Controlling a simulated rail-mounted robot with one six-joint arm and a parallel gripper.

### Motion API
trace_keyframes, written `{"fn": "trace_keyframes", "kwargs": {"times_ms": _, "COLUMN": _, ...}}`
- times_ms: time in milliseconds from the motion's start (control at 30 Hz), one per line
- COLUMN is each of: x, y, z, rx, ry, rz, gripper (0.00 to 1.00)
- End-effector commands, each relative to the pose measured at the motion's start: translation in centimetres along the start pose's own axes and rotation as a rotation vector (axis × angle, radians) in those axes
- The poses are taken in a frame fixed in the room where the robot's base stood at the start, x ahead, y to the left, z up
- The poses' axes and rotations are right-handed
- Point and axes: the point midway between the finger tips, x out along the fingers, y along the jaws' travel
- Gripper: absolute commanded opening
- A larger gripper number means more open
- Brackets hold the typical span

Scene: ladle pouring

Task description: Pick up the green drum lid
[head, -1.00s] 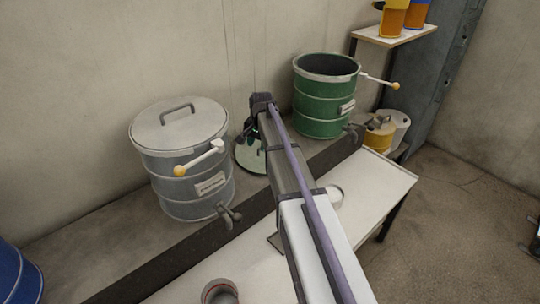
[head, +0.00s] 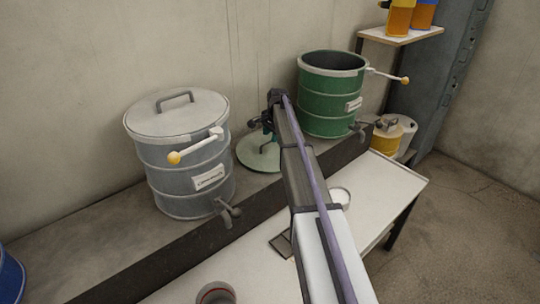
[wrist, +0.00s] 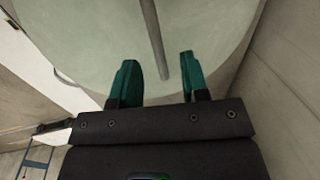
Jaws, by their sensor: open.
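The green drum lid (head: 252,157) lies flat on the ledge between the grey drum and the green drum (head: 332,98); my arm hides part of it. The green drum stands open at the top. In the wrist view the lid (wrist: 90,45) is a pale green disc filling most of the upper picture, with a dark bar handle (wrist: 153,30) across it. My gripper (wrist: 159,62) is open, its two teal fingers on either side of the handle's line, with gaps on both sides. Their height above the handle is hard to tell. In the head view my gripper (head: 266,128) is over the lid.
The grey drum (head: 180,165), with its own lid on, stands left of the green lid; its yellow-knobbed lever and tap stick out. A white table (head: 375,210) in front holds a round dish (head: 340,196) and a cup (head: 216,293). The wall is close behind.

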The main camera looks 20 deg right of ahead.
Motion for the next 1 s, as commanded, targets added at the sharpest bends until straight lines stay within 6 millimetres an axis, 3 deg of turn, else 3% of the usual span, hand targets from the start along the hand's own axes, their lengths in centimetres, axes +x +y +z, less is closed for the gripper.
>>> {"fn": "trace_keyframes", "kwargs": {"times_ms": 33, "x": 2.0, "y": 0.2, "z": 0.0, "rx": 0.000, "ry": 0.000, "rz": 0.000, "gripper": 0.41}}
{"fn": "trace_keyframes", "kwargs": {"times_ms": 100, "x": 3.5, "y": 0.3, "z": 0.0, "rx": 0.000, "ry": 0.000, "rz": 0.000, "gripper": 0.41}}
{"fn": "trace_keyframes", "kwargs": {"times_ms": 200, "x": 4.5, "y": 0.2, "z": 0.0, "rx": 0.000, "ry": 0.000, "rz": 0.000, "gripper": 0.41}}
{"fn": "trace_keyframes", "kwargs": {"times_ms": 400, "x": 4.1, "y": 0.1, "z": 0.0, "rx": 0.000, "ry": 0.000, "rz": 0.000, "gripper": 0.41}}
{"fn": "trace_keyframes", "kwargs": {"times_ms": 833, "x": 4.1, "y": 0.1, "z": 0.0, "rx": -0.001, "ry": 0.000, "rz": 0.000, "gripper": 0.01}}
{"fn": "trace_keyframes", "kwargs": {"times_ms": 1000, "x": 4.1, "y": 0.1, "z": 0.0, "rx": -0.001, "ry": 0.000, "rz": 0.000, "gripper": 0.00}}
